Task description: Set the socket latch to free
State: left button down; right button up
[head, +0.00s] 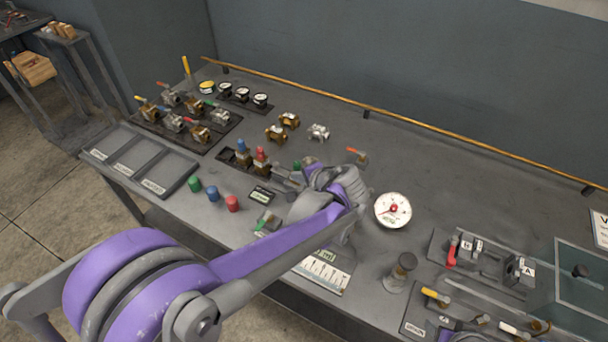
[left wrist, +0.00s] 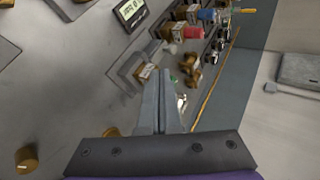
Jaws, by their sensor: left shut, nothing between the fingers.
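My left gripper (head: 284,175) reaches over the bench beside the dark socket strip (head: 229,157), which carries a blue-topped and a red-topped fitting. My own forearm and wrist cover part of this area. In the left wrist view the two grey fingers (left wrist: 160,78) lie together with nothing between them. A small block (left wrist: 146,72) on a grey plate lies close to the fingertips; I cannot tell if they touch it. I cannot make out for certain which part is the socket latch or how it is set. My right gripper is not clearly in view.
Blue (head: 213,194), green and red caps stand along the front edge. A fixture with a red lever (head: 452,251) and a glass-sided box (head: 580,290) stand at the right. The back middle is largely clear.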

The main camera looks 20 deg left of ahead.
aim_at(277, 167)
pick_arm(q)
jog(key=x, duration=0.6)
jog(key=w+a, duration=0.1)
jog(key=w+a+f, duration=0.1)
jog(key=a, duration=0.1)
jog(key=shift+w+a, duration=0.15)
jog(key=shift+a, duration=0.1)
pick_arm(e)
jog(key=shift+w+r, duration=0.2)
jog(key=shift+r, duration=0.15)
